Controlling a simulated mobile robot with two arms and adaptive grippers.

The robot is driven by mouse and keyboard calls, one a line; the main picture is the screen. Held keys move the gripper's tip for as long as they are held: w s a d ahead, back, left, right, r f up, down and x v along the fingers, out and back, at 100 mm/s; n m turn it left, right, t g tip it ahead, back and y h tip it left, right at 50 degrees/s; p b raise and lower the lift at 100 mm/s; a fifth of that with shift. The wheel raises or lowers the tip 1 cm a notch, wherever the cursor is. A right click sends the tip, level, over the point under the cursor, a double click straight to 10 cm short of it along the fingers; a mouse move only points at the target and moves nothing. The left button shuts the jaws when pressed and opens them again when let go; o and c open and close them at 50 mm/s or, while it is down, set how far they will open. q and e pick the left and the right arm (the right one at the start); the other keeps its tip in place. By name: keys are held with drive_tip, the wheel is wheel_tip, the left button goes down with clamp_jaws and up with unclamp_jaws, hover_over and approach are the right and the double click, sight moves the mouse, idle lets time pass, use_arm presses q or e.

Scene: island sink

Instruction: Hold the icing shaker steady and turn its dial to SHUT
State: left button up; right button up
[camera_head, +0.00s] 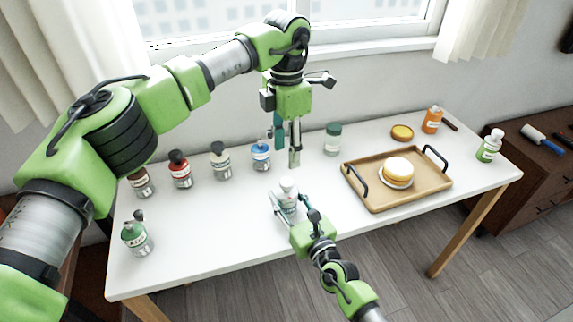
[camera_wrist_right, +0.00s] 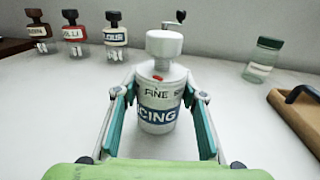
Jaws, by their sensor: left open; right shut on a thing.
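The icing shaker (camera_head: 287,187) stands upright on the white table, a white can with a pale knob on top. In the right wrist view the icing shaker (camera_wrist_right: 159,112) shows the words FINE and ICING, with a small red mark just below the knob. A second word at its right edge is cut off, so the dial setting cannot be read fully. My right gripper (camera_head: 289,203) is shut on the shaker's body, one finger on each side. My left gripper (camera_head: 287,153) is open and empty, pointing down above the table behind the shaker, apart from it.
A green-lidded jar (camera_head: 333,138) stands behind right. A green jar (camera_head: 135,236) is front left. A wooden tray (camera_head: 420,192) with a cake (camera_head: 397,171) lies right.

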use_arm(q)
wheel_tip(320, 180, up, 2)
drive_tip(key=shift+r, duration=0.25)
use_arm(e)
drive_tip(key=o, duration=1.3)
drive_tip(key=shift+s, duration=0.1)
